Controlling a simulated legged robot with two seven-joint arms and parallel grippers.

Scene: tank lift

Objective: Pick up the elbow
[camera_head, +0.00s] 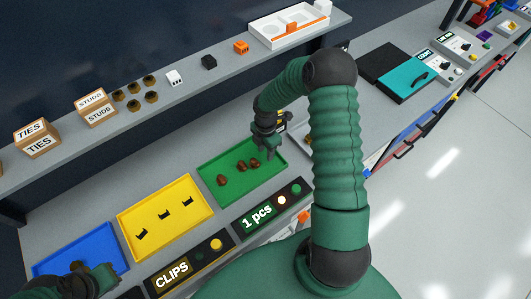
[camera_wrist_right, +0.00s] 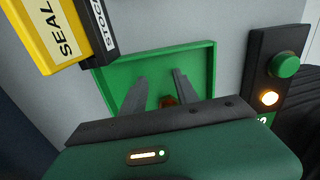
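Several small brown elbows (camera_head: 241,167) lie in a green tray (camera_head: 236,191) in the head view. My right gripper (camera_head: 267,146) is over the back right part of this tray, pointing down. In the right wrist view its two fingers (camera_wrist_right: 158,92) are apart over the green tray (camera_wrist_right: 199,58). A brown elbow (camera_wrist_right: 167,101) shows between them, partly hidden by the gripper body. I see no contact with it. My left gripper (camera_head: 88,283) is over the blue tray (camera_head: 62,258) at the lower left; its fingers are not clear.
A yellow tray (camera_head: 137,219) with black clips stands left of the green one. A panel reading "1 pcs" (camera_head: 258,217) with buttons runs along the front. A yellow SEAL box (camera_wrist_right: 48,38) is close to the tray in the wrist view. A shelf (camera_head: 133,119) with boxes runs behind.

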